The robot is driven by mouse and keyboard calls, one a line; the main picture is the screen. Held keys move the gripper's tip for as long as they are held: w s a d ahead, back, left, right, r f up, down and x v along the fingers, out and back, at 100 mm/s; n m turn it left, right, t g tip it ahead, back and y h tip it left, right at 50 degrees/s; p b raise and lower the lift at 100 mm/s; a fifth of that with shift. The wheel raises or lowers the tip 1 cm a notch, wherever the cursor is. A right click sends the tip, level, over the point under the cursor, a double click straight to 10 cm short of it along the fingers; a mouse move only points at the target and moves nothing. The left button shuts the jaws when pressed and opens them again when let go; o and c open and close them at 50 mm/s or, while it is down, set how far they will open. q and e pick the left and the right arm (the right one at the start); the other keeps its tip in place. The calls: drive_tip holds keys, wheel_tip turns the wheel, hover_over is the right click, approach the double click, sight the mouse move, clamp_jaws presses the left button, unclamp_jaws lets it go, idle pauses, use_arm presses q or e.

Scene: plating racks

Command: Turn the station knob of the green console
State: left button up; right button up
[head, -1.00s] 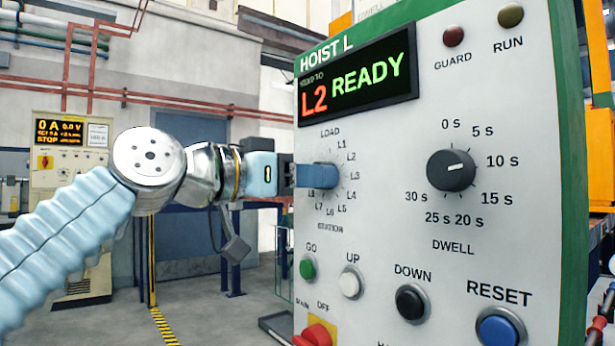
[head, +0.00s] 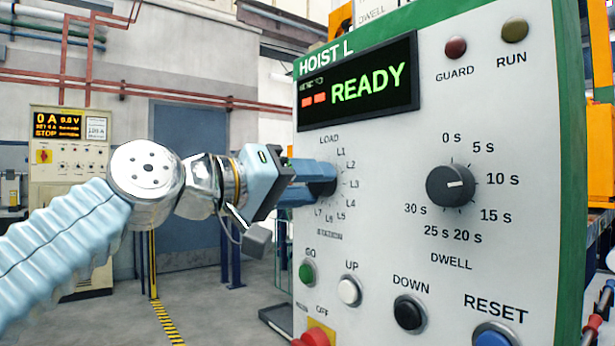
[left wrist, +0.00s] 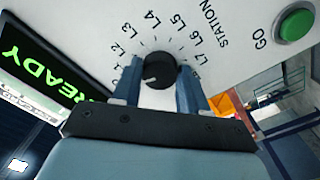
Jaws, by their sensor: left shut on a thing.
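The console (head: 480,270) has a white face with a green edge and the name HOIST L. Its station knob (left wrist: 160,70) is round and black, with a light mark at its lower left in the left wrist view, on the side of L1 and L2. My left gripper (head: 322,182) is shut on this knob, one blue finger on each side, and the hand is tilted. In the head view the fingers hide most of the knob. The display (head: 358,85) shows red dashes and a green READY. My right gripper is not in view.
The dwell knob (head: 451,185) sits to the right on the same face. Below are the green GO button (head: 307,272), white UP button (head: 349,290), black DOWN button (head: 410,311) and blue RESET button (head: 492,337). A red switch (head: 318,337) is at the bottom.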

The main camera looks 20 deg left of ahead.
use_arm(q)
drive_tip(key=shift+n+p, duration=0.65)
drive_tip(key=shift+n, duration=1.25)
drive_tip(key=o, duration=1)
drive_tip(key=shift+o, duration=0.2)
drive_tip(key=b+v, duration=0.2)
drive_tip(key=v, duration=1.2)
drive_tip(key=shift+b, duration=0.3)
drive_tip(key=shift+w, duration=0.1)
